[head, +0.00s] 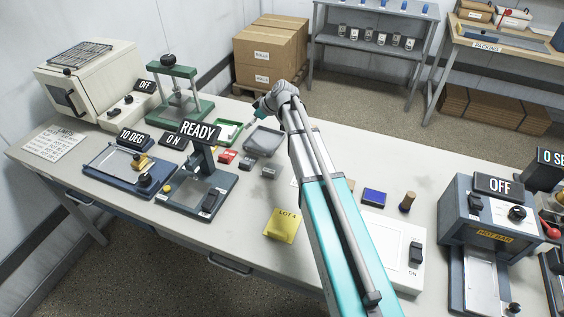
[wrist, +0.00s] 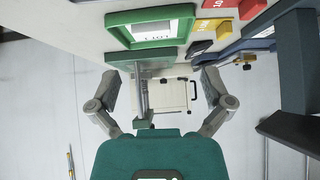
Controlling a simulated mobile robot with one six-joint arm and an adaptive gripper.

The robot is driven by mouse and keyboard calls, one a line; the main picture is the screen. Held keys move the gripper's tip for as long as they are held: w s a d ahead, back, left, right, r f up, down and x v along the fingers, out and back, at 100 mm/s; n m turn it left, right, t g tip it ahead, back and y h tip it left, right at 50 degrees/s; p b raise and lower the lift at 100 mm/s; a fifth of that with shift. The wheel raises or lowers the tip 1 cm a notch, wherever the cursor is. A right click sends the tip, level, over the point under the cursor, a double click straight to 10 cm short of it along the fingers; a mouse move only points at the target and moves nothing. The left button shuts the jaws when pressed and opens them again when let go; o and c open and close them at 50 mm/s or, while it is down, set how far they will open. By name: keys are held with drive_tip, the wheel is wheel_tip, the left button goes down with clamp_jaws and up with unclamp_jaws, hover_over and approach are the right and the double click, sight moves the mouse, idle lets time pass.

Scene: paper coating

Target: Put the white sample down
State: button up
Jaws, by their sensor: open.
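My gripper (wrist: 162,88) is open, its two fingers spread wide with nothing held between them. In the head view it is small and partly hidden at the far end of my arm, near the green tray. The green-rimmed tray (wrist: 112,30) lies on the bench ahead of the fingers. A pale, whitish flat piece (wrist: 152,31) with faint marks lies inside its rim; I cannot tell for certain whether this is the white sample. The tray also shows in the head view (head: 239,125), left of my gripper.
A grey tray (head: 264,141) and small red and dark blocks (head: 227,157) lie close by. The green press (head: 180,95), the READY stand (head: 205,180) and the white oven (head: 90,80) stand to the left. Bare bench shows around the yellow LOT A pad (head: 283,225).

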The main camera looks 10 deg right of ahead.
drive_tip(key=s+d+f+m+h, duration=0.1)
drive_tip(key=s, duration=0.4)
drive_tip(key=s+d+f+m+g+h, duration=0.1)
drive_tip(key=s+m, duration=0.1)
drive_tip(key=s, duration=0.4)
drive_tip(key=s+d+f+m+g+h, duration=0.1)
drive_tip(key=s+m, duration=0.1)
drive_tip(key=s, duration=0.3)
drive_tip(key=shift+s+d+f, duration=0.15)
drive_tip(key=shift+d+f, duration=0.15)
drive_tip(key=shift+d, duration=0.05)
drive_tip(key=s+d+m+h, duration=0.1)
drive_tip(key=s+m, duration=0.1)
drive_tip(key=s, duration=0.2)
drive_tip(key=s+d+f+m+g+h, duration=0.1)
drive_tip(key=s+d+m, duration=0.1)
drive_tip(key=s, duration=0.3)
drive_tip(key=s+d+m+g+h, duration=0.1)
drive_tip(key=s+d+m+h, duration=0.1)
drive_tip(key=s, duration=0.3)
drive_tip(key=shift+d+f, duration=0.15)
drive_tip(key=shift+d, duration=0.15)
